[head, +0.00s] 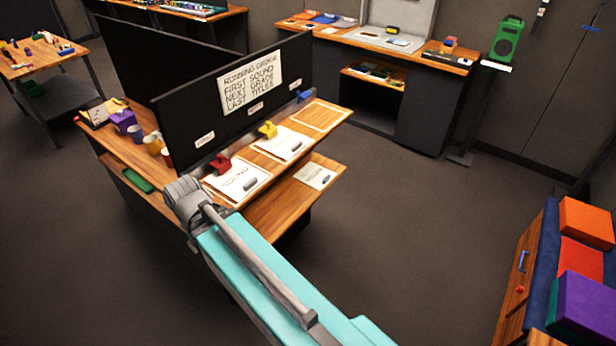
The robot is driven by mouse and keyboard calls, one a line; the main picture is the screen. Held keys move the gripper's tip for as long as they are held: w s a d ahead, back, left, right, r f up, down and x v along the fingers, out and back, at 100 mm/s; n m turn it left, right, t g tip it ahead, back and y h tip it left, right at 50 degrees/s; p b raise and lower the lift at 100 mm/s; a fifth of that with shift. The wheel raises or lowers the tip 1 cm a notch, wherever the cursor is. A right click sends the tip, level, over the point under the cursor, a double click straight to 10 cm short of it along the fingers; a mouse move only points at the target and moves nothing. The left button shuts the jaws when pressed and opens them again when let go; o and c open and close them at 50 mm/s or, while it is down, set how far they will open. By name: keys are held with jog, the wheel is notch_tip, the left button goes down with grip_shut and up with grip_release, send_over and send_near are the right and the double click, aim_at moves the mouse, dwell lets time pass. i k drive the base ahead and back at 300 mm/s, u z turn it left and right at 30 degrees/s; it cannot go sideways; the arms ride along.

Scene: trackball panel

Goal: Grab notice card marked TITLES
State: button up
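Three white cards lie at the partitioned desk. One card (232,187) is at the front left of the desktop near a red clip-like block (221,163). A second card (277,147) lies behind it near a yellow block (267,129). A third card (312,173) lies on the lower pull-out shelf (275,212). Each bears dark writing and a small grey piece; the writing is too small to tell which is TITLES. The grey joint of my arm shows beside the desk's near edge, left of the cards. My gripper's fingers do not show.
A black partition carries a sign (250,82) listing SOUND, GRADE and TITLES. An empty outlined place (320,115) is at the desktop's right end, near a blue block (303,96). Purple and orange boxes (586,222) stand at right. Open floor lies right of the desk.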

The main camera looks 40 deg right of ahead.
aim_at(313, 175)
jog(key=z, duration=0.05)
jog(key=k, duration=1.25)
jog(key=z, duration=1.45)
jog(key=i, duration=0.85)
jog(key=u, duration=0.05)
